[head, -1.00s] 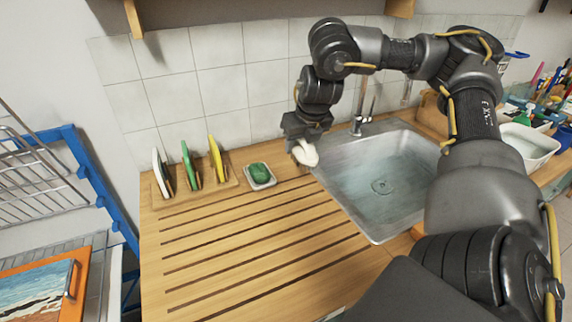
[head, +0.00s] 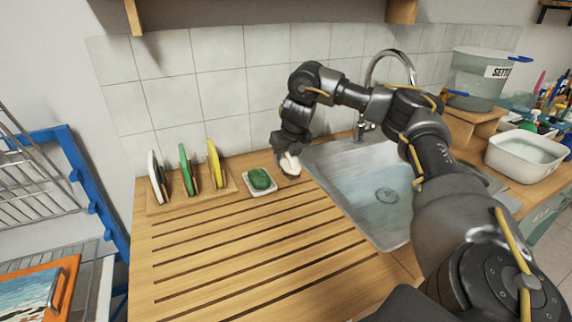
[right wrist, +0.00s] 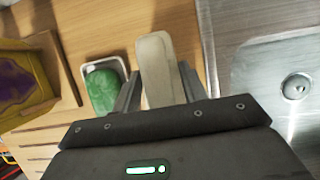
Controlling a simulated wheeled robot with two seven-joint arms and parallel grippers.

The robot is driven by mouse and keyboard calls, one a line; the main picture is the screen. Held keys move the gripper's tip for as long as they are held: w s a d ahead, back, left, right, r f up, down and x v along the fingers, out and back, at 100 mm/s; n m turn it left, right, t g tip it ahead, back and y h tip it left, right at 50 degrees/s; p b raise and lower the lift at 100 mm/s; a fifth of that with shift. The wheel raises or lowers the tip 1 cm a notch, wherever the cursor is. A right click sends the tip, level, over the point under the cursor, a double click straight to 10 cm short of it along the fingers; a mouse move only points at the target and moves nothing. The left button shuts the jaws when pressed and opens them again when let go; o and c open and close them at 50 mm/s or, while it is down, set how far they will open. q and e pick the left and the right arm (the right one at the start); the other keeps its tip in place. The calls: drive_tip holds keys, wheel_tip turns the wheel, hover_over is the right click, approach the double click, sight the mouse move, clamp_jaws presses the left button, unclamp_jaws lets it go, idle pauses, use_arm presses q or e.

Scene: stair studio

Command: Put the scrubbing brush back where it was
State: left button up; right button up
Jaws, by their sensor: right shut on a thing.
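The scrubbing brush (head: 290,164) has a pale, rounded back. My right gripper (head: 287,156) is shut on it, just right of the soap dish and by the left edge of the sink. In the right wrist view the brush (right wrist: 156,70) stands between the two fingers (right wrist: 158,85). Its underside is hidden, and I cannot tell for certain whether it touches the wooden counter. My left gripper is not in view.
A green soap in a white dish (head: 271,189) lies close left of the brush. A wooden rack (head: 229,187) holds several coloured boards. The metal sink (head: 335,190) is at right. The grooved drainboard (head: 240,255) in front is clear.

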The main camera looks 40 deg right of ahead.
wheel_tip(320, 180, down, 2)
drive_tip(key=shift+d, duration=0.15)
drive_tip(key=shift+r, duration=0.15)
drive_tip(key=o, duration=0.9)
drive_tip(key=shift+f, duration=0.2)
drive_tip(key=shift+o, duration=0.2)
drive_tip(key=shift+r, duration=0.5)
drive_tip(key=p+v, duration=0.2)
drive_tip(key=v, duration=0.3)
drive_tip(key=shift+p, duration=0.35)
drive_tip(key=p+v, duration=0.2)
drive_tip(key=v, duration=0.3)
drive_tip(key=shift+s+a+r, duration=0.3)
drive_tip(key=shift+s+r, duration=0.15)
drive_tip(key=shift+r, duration=0.15)
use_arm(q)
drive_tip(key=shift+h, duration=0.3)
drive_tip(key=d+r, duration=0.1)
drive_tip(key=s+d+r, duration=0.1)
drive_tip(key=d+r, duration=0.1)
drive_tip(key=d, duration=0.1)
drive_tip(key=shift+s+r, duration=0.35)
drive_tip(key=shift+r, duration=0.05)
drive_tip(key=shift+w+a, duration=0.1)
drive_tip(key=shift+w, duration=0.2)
